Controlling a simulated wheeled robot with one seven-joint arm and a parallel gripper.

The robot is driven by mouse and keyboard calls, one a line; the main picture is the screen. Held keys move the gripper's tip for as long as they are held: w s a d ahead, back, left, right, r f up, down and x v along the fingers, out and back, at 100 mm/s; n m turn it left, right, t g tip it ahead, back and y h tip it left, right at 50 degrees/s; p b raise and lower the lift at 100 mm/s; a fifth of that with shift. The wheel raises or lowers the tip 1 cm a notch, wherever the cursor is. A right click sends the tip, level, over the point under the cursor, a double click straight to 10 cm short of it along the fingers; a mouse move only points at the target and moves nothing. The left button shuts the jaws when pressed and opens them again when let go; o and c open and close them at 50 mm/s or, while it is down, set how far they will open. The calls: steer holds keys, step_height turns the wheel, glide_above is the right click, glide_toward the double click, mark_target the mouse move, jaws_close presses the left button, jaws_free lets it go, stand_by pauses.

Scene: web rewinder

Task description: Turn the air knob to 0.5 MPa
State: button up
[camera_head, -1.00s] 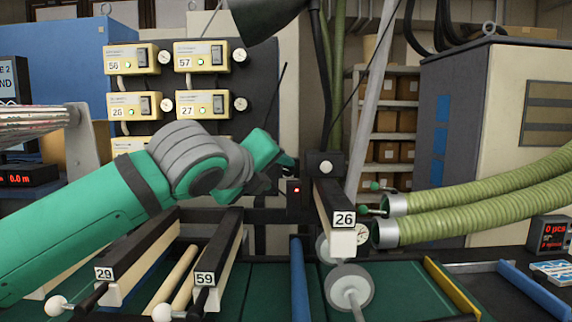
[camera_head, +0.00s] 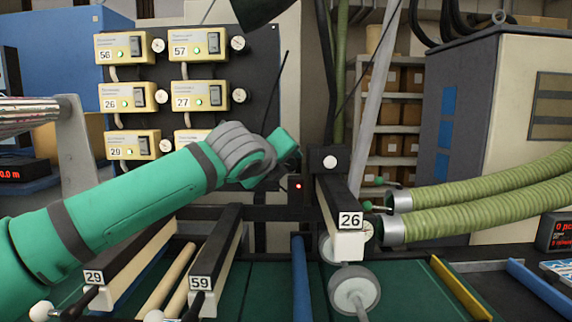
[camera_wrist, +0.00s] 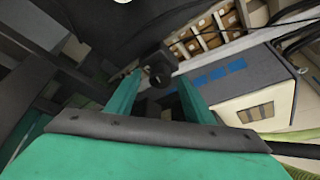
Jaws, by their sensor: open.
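My gripper (camera_wrist: 160,88) is open. In the wrist view its two green fingers stand apart, with a dark round knob-like part (camera_wrist: 160,70) showing between and beyond their tips. I cannot tell whether they touch it. In the head view the gripper (camera_head: 290,152) is at the left of a black block with a white round face (camera_head: 330,162), at the rear of the arm labelled 26 (camera_head: 350,220). I cannot tell for sure which part is the air knob.
A red light (camera_head: 298,186) sits just below my gripper. Yellow control boxes (camera_head: 197,97) with white dials stand on a panel at the left. Green ribbed hoses (camera_head: 480,190) come in from the right. Arms labelled 29 and 59 (camera_head: 201,283) lie lower left.

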steer(key=shift+w+d+f, duration=0.1)
steer(key=shift+w, duration=0.25)
steer(key=shift+c, duration=0.3)
steer(key=c, duration=1)
steer(key=shift+d+m+y, duration=0.1)
steer(key=shift+m+y, duration=0.2)
steer(key=shift+m, duration=0.2)
steer(key=o, duration=1.1)
steer(key=shift+c, duration=0.2)
steer(key=v, duration=1.1)
